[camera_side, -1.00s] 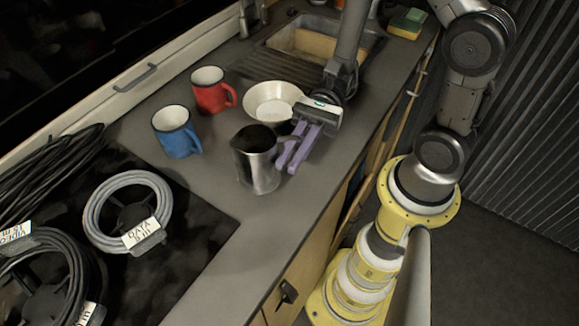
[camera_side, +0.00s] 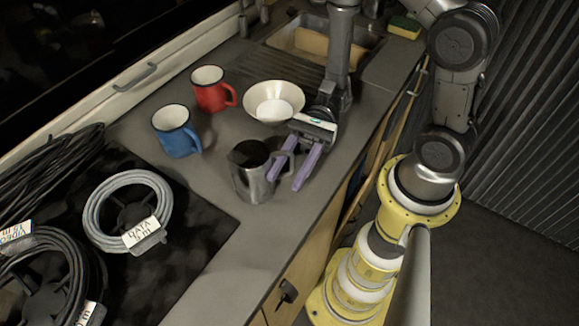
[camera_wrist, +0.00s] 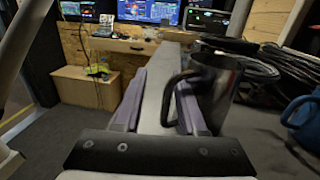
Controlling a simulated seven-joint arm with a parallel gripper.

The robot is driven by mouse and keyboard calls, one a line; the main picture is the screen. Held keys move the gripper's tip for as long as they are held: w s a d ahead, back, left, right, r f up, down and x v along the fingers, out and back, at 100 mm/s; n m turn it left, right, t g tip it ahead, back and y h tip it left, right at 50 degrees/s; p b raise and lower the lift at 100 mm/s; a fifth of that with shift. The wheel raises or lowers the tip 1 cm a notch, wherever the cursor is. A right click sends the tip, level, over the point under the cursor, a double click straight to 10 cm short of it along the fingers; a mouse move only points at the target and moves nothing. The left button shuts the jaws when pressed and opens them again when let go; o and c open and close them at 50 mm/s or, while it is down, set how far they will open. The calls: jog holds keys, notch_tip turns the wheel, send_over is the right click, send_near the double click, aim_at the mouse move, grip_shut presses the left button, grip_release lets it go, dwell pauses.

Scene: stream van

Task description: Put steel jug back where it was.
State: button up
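The steel jug (camera_side: 252,174) stands upright on the grey counter, in front of the red and blue mugs and near the front edge. Its handle points right, toward my gripper. My gripper (camera_side: 288,180) is low over the counter at the jug's right, with its purple fingers spread apart. In the wrist view the jug (camera_wrist: 217,88) is at the right, and its handle reaches in between the open fingers (camera_wrist: 158,100), nearer the right finger. I cannot tell whether that finger touches the handle.
A blue mug (camera_side: 176,131), a red mug (camera_side: 210,90) and a cream bowl (camera_side: 273,102) stand behind the jug. Coiled cables (camera_side: 127,212) lie on the dark surface at left. The sink (camera_side: 325,45) is at the back. Counter in front of the jug is clear.

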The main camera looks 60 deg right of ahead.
jog(key=shift+r, duration=0.15)
jog(key=shift+w+d, duration=0.1)
jog(key=shift+d, duration=0.1)
jog(key=d, duration=0.3)
jog(key=w+d, duration=0.1)
jog(key=d, duration=0.7)
jog(key=shift+w, duration=0.2)
jog(key=shift+d, duration=0.2)
jog(key=s+n+h, duration=0.1)
jog(key=s+r+n+g+h, duration=0.1)
jog(key=n+h, duration=0.1)
jog(key=s+n+g+h, duration=0.1)
jog(key=n+h, duration=0.1)
jog(key=shift+s+a+r, duration=0.15)
jog(key=shift+s+a, duration=0.15)
jog(key=shift+s, duration=0.05)
jog(key=n+h, duration=0.1)
jog(key=h, duration=0.1)
jog(key=s+d+n+h, duration=0.1)
jog(key=s+n+h, duration=0.1)
jog(key=n+h, duration=0.1)
jog(key=shift+s+d+r+h, duration=0.2)
jog(key=shift+r+h, duration=0.1)
jog(key=shift+r, duration=0.05)
jog(key=d+r+n+t+h, duration=0.5)
jog(key=r+n+t+h, duration=0.2)
jog(key=t, duration=0.3)
jog(key=shift+w+d+r, duration=0.25)
jog(key=shift+d+r, duration=0.15)
jog(key=shift+r, duration=0.1)
